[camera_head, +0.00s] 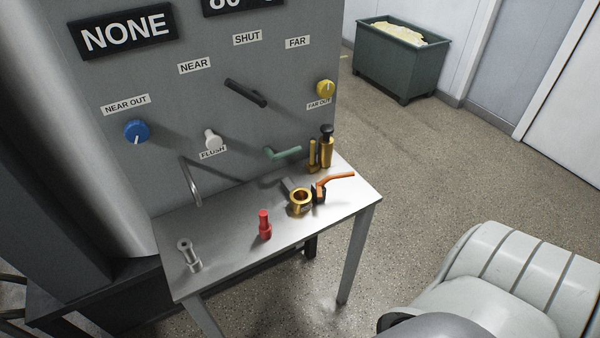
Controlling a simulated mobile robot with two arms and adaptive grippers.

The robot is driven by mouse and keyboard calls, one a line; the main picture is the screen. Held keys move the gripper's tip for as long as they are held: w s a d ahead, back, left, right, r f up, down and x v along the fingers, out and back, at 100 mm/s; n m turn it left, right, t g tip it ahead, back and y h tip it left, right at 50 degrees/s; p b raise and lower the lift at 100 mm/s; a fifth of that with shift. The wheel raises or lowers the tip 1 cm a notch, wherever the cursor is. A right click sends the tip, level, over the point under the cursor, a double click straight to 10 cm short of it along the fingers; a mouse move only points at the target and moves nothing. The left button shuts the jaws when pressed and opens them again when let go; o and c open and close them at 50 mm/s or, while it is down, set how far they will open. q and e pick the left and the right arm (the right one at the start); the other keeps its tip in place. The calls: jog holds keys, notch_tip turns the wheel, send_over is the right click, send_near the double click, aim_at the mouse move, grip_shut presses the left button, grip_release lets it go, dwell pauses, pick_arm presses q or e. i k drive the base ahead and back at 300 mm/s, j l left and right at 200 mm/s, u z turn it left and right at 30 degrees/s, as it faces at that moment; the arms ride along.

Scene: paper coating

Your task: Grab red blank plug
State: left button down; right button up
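The red blank plug (265,225) stands upright near the front edge of a small grey metal table (228,253), around the middle of its length. Nothing touches or covers it. Neither of my grippers shows in the head view. A large pale grey rounded body, apparently part of my own arm, fills the lower right and hides the floor there.
On the table are a silver fitting (189,255) at left, a brass ring fitting (301,201), an orange-handled valve (333,184) and brass parts (326,148) at right. Behind rises a grey panel (172,88) with protruding knobs and levers. A green bin (398,66) stands far back.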

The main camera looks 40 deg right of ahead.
aim_at(265, 227)
jog(key=k+l+z, duration=0.1)
jog(key=z, duration=0.7)
jog(key=k, duration=0.05)
